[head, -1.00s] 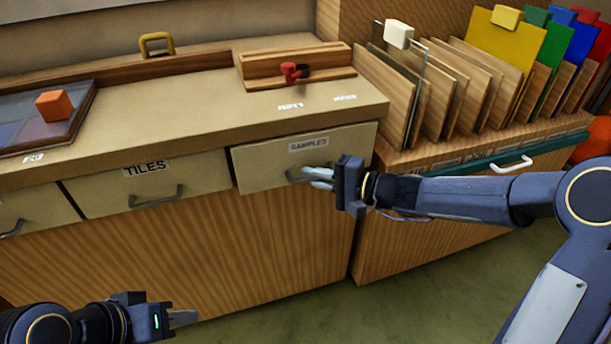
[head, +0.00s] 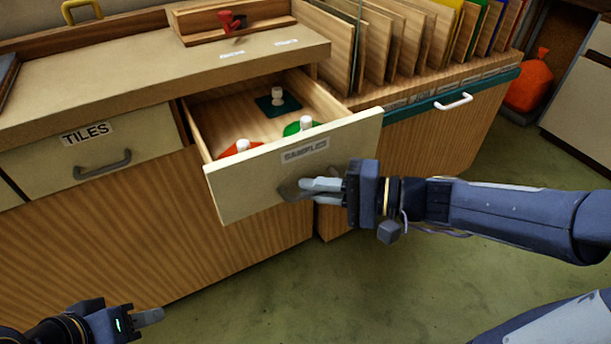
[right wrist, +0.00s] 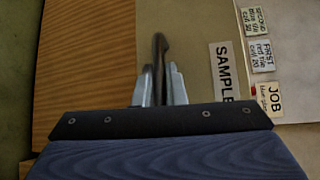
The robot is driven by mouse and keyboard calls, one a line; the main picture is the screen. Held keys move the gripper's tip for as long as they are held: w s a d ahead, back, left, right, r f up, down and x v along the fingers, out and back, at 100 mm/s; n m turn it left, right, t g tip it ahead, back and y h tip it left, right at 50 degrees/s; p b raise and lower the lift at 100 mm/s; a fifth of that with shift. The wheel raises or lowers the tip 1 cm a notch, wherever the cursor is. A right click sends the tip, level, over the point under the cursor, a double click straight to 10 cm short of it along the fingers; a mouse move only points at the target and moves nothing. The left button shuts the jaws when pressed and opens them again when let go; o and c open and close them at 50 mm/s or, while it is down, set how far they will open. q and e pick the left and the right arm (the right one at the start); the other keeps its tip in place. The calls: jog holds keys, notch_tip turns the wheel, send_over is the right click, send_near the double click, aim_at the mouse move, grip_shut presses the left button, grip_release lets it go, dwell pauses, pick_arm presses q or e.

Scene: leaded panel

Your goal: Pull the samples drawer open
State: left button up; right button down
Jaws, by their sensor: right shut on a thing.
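The samples drawer (head: 245,190) stands well out of the bench in the head view, its front labelled SAMPLES. Inside it I see a red piece (head: 241,148), a green piece (head: 302,125) and a dark teal piece (head: 278,104), each with a white knob. My right gripper (head: 308,188) is shut on the drawer's grey handle, which is partly hidden by the fingers. In the right wrist view the handle (right wrist: 160,55) shows between the two fingers, beside the drawer front. My left gripper (head: 150,317) is low at the left, away from the drawer; its finger gap is unclear.
The closed TILES drawer (head: 85,155) with its handle is to the left. A wooden block with a red knob (head: 231,20) sits on the bench top. A rack of wooden boards (head: 400,45) and a teal drawer front with a white handle (head: 453,101) are at right. The green floor in front is clear.

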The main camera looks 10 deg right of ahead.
jog(key=shift+s+d, duration=0.15)
jog(key=shift+s, duration=0.2)
jog(key=c, duration=1.8)
grip_release()
jog(key=shift+o, duration=0.2)
jog(key=p+v, duration=0.2)
jog(key=v, duration=0.5)
jog(key=shift+s+d, duration=0.15)
jog(key=shift+d, duration=0.2)
